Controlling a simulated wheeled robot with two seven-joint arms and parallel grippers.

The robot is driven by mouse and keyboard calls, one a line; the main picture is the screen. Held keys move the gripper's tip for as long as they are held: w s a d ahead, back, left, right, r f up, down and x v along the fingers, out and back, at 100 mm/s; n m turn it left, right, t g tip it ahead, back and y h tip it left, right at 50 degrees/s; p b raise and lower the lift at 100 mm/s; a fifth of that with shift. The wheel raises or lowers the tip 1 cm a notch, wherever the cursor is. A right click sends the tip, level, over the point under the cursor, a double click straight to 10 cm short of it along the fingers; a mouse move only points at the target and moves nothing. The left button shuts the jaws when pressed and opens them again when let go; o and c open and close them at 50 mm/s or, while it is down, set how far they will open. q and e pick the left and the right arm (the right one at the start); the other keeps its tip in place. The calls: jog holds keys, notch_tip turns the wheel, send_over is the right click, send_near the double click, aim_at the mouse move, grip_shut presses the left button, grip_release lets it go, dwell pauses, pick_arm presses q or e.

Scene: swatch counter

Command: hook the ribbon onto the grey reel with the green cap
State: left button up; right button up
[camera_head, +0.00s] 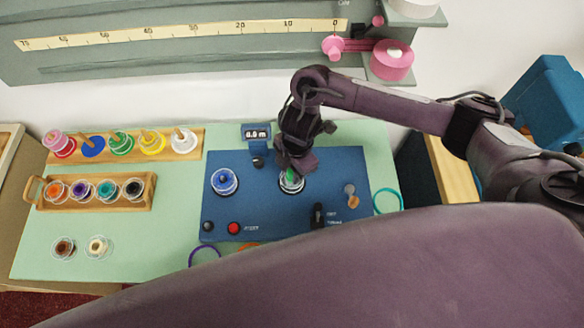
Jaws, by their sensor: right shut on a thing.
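My right gripper (292,168) points down over the blue panel (265,213) and is shut on the green cap (291,175), as best I can see. The grey reel (292,187) is directly under it, its pale rim showing on the panel and the rest largely hidden by the gripper. No loose ribbon end can be made out at the gripper. My left gripper is out of view.
A blue-capped reel (224,181) stands left on the panel. A black lever (318,214) and red button (233,228) sit at its front. A teal ring (388,201) lies right. Wooden racks (143,197) hold spools at left.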

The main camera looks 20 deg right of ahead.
jog(key=o, duration=1)
notch_tip(320, 180, up, 7)
jog(key=p, duration=0.7)
jog(key=shift+r, duration=0.1)
dwell(0.5)
